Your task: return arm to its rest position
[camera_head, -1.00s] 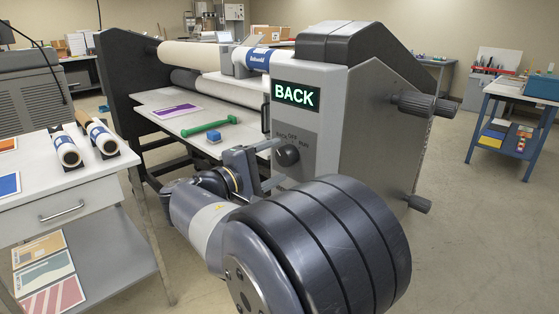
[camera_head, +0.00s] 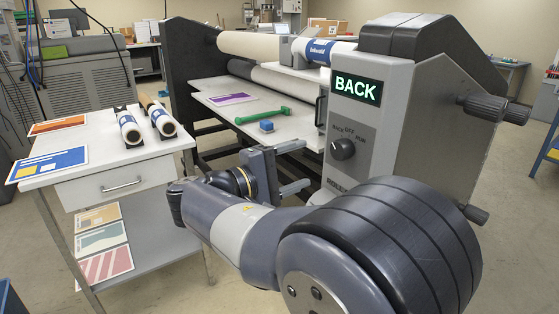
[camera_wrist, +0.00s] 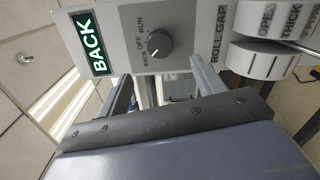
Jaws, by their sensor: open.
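My gripper (camera_head: 303,167) is open and empty in front of the laminator's grey end panel (camera_head: 385,150). It is apart from the panel, to the left of and a little below the black selector knob (camera_head: 342,149). The knob is marked BACK, OFF and RUN, and the lit display (camera_head: 357,88) above it reads BACK. In the wrist view, my two fingers (camera_wrist: 163,85) stand apart with nothing between them, and the knob (camera_wrist: 158,40) is in plain sight beyond them. My arm is bent low in front of the machine.
A white side table (camera_head: 100,160) with rolls and prints stands at left. Open floor (camera_head: 520,220) lies at right.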

